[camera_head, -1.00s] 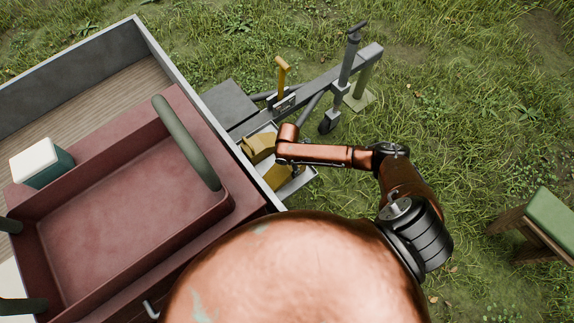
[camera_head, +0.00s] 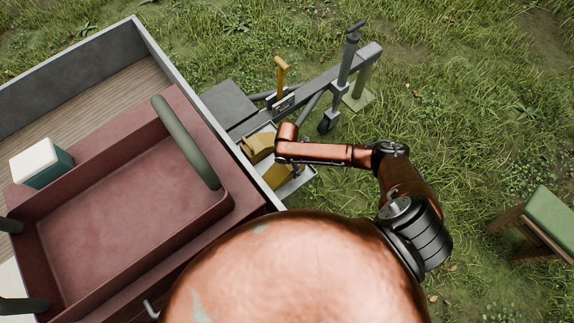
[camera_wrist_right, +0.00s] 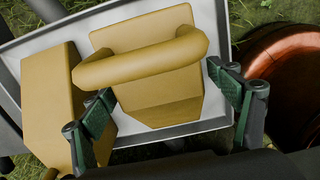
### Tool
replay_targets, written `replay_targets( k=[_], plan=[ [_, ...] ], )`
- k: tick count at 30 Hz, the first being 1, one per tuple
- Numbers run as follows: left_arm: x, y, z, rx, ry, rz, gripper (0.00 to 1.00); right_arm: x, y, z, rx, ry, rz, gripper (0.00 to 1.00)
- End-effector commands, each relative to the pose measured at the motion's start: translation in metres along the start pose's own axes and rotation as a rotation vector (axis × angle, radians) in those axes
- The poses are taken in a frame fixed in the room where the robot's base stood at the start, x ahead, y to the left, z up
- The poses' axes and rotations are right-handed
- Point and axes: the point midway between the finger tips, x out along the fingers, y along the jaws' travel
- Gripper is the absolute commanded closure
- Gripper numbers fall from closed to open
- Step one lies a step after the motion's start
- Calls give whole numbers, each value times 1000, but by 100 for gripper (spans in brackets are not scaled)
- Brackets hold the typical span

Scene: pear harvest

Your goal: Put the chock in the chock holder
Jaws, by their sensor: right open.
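A yellow chock with a rounded handle (camera_wrist_right: 145,60) sits in the grey tray-like chock holder (camera_wrist_right: 213,50) in the right wrist view. A second yellow chock (camera_wrist_right: 48,115) is beside it on the left. In the head view, one yellow chock (camera_head: 258,146) and another (camera_head: 277,178) lie in the holder (camera_head: 304,181) beside the trailer. My right gripper (camera_wrist_right: 165,112) is open, with its green-padded fingers on either side of the handled chock, and is not closed on it. In the head view my right arm hides most of the gripper. My left gripper is not in view.
The trailer's grey side wall (camera_head: 170,60) borders the holder. A dark red crate (camera_head: 120,225) and a white-lidded box (camera_head: 42,162) are on the trailer. The drawbar with a jockey wheel (camera_head: 345,75) lies beyond. A green-topped stool (camera_head: 550,220) stands at right on grass.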

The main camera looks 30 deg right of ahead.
Motion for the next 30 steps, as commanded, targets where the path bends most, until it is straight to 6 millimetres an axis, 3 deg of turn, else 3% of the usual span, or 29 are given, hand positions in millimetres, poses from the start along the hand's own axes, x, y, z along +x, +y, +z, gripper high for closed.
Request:
replay_targets(
  k=[9,15,21,30],
  plan=[
    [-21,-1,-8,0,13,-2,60,-67,2,0,-2,0,6,18],
    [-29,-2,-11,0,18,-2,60,-100,1,0,-1,0,3,18],
    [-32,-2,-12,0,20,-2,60,-115,0,0,0,-1,1,18],
    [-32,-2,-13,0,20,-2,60,-116,0,0,0,0,1,18]
  ],
)
